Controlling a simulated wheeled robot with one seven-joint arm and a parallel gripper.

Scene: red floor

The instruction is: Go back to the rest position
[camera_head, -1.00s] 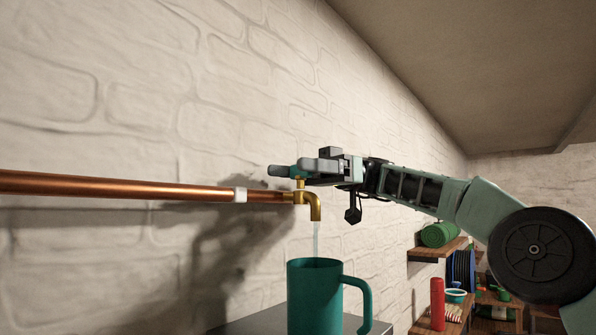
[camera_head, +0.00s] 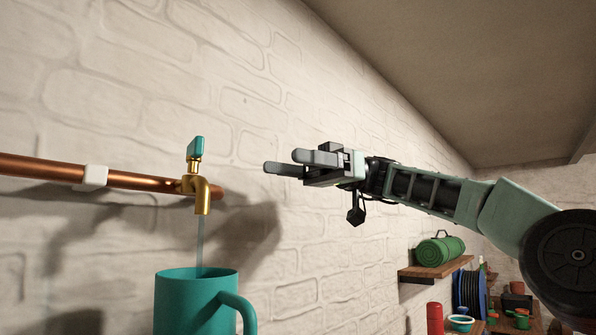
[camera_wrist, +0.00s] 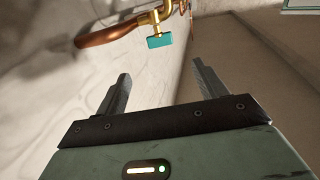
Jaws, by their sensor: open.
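My gripper (camera_head: 283,163) is open and empty, held in the air to the right of a brass tap (camera_head: 201,190) in the head view. Its two fingers also show apart in the wrist view (camera_wrist: 160,85). The tap has a teal handle (camera_head: 195,148), which stands upright; the handle also shows ahead of the fingers in the wrist view (camera_wrist: 159,41). The fingers are clear of it. A thin stream of water (camera_head: 200,243) runs from the spout into a teal mug (camera_head: 185,300) below, whose base is out of view.
A copper pipe (camera_head: 50,170) runs along the white brick wall (camera_head: 290,90) to the tap. A red bottle (camera_head: 434,318) and other items stand below. Air around my gripper is free.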

